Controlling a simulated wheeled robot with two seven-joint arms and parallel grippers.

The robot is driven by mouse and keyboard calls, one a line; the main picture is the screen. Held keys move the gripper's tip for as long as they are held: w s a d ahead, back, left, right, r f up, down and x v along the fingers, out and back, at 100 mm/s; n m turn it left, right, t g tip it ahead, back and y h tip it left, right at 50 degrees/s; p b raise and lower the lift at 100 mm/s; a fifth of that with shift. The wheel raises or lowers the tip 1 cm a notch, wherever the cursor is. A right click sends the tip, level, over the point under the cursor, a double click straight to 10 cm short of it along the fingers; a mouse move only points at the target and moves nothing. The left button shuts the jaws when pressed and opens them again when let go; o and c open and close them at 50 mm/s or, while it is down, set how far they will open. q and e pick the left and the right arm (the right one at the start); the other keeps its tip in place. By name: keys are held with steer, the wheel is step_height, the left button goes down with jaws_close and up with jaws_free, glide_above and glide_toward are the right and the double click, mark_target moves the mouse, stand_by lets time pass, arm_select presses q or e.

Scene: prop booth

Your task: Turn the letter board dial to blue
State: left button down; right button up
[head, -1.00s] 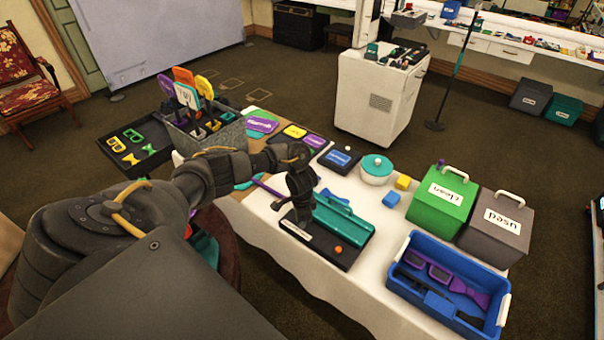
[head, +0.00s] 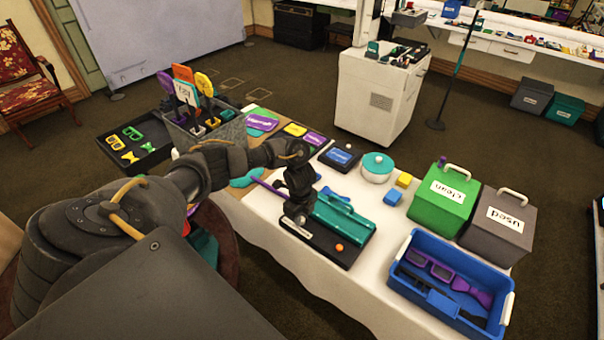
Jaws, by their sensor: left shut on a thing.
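A black board (head: 333,250) lies on the white table, with a teal handled piece (head: 342,217) along its back and a small orange knob (head: 339,247) near its right end. I take it to be the letter board. My left gripper (head: 298,217) points down over the board's left end, beside the teal piece. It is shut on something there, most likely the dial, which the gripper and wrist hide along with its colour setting. A pale strip with unreadable marks (head: 294,229) shows just in front of the fingers. My right gripper is out of view.
A blue bin (head: 409,296) with purple and dark props stands at the right. Behind it are a green box (head: 432,213) marked clean and a grey box (head: 487,241) marked used. A teal-lidded pot (head: 377,167), sponge-like blocks and a blue panel (head: 340,156) lie behind the board.

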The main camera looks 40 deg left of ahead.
arm_select(q)
steer(key=m+b, duration=0.2)
steer(key=m, duration=0.3)
steer(key=shift+m, duration=0.3)
stand_by(0.5)
steer(key=c, duration=1.2)
jaws_free()
steer(key=shift+c, duration=0.2)
steer(key=shift+r, duration=0.55)
step_height(320, 180, up, 10)
steer(key=p, duration=0.1)
steer(key=shift+f+p, duration=0.15)
steer(key=shift+p, duration=0.15)
steer(key=shift+s+a, duration=0.1)
